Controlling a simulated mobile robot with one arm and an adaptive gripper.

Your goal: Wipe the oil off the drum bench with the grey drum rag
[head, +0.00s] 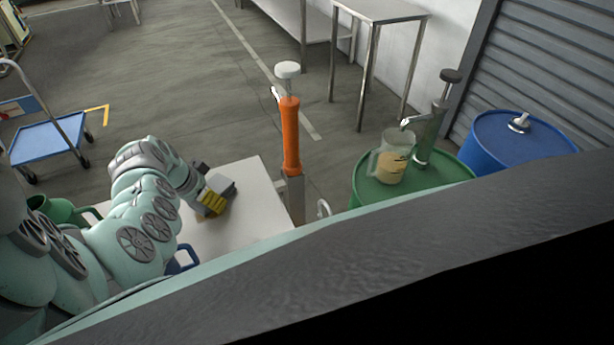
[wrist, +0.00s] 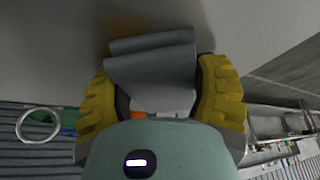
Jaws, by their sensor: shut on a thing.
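My gripper (head: 213,202), with yellow ribbed fingers, is over the white drum bench (head: 245,236) in the head view. It is shut on the grey drum rag (head: 226,187). In the wrist view the folded rag (wrist: 152,72) sits between the two fingers (wrist: 160,100), against or just above the bench surface (wrist: 50,50). I cannot tell whether it touches. A faint brown oil stain (wrist: 124,24) shows on the bench just beyond the rag in the wrist view. My arm hides part of the bench in the head view.
A green jug (head: 62,210) and a blue-handled vessel (head: 184,260) stand near my arm. An orange pump (head: 290,135) rises beside the bench's right edge. Right of it, a green drum (head: 440,180) carries a clear jug (head: 392,160). A blue drum (head: 510,145) stands behind.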

